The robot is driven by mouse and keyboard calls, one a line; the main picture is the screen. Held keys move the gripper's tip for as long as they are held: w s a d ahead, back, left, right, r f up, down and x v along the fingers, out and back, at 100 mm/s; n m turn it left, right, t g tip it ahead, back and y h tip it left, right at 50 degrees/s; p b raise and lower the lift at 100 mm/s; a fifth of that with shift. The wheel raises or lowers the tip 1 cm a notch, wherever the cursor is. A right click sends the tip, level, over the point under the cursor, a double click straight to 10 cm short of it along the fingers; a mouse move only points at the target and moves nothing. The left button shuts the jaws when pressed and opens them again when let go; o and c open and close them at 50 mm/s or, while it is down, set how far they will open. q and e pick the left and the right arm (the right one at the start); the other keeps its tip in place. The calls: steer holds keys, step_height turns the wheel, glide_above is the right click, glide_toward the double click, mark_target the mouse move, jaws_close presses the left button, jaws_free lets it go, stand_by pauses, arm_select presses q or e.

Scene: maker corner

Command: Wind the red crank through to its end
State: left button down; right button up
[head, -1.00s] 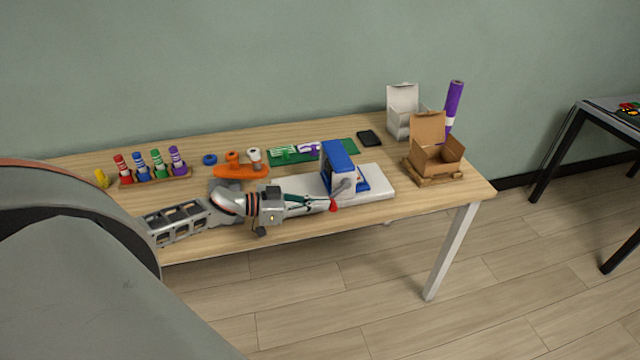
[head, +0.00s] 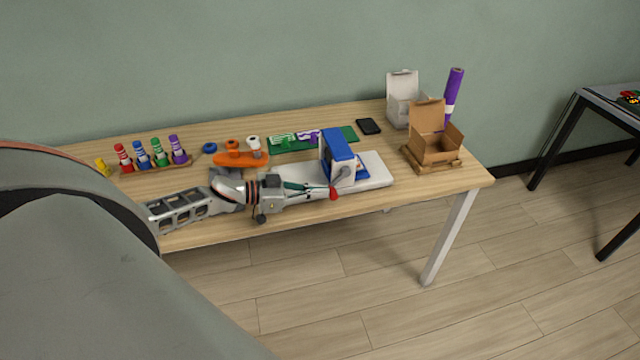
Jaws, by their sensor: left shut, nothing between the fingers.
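The red crank knob (head: 334,194) is at the lower front of a blue housing (head: 339,146), at the end of a grey crank arm. The housing stands on a white base (head: 376,172) on the table. My left gripper (head: 326,191) reaches in from the left, low along the front of the base. Its fingers are shut with nothing between them, and their tips are right beside the red knob. I cannot tell whether they touch it. The gripper hides part of the base. My right gripper is not in view.
The table's front right is bare.

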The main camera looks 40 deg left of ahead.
arm_select(q)
steer(key=v, duration=0.2)
steer(key=p+v, duration=0.1)
steer(key=v, duration=0.2)
steer(key=shift+s+a+r, duration=0.1)
steer(key=shift+s+r, duration=0.15)
steer(key=shift+r, duration=0.15)
steer(key=s+a, duration=0.1)
steer(key=s, duration=0.1)
steer(key=s+a+f, duration=0.1)
steer(key=a, duration=0.1)
steer(key=shift+s+a, duration=0.25)
steer(key=shift+s, duration=0.1)
steer(key=shift+s+a, duration=0.25)
steer(key=shift+s, duration=0.05)
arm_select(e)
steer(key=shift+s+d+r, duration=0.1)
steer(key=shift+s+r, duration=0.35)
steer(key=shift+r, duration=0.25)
arm_select(q)
steer(key=shift+d+f, duration=0.1)
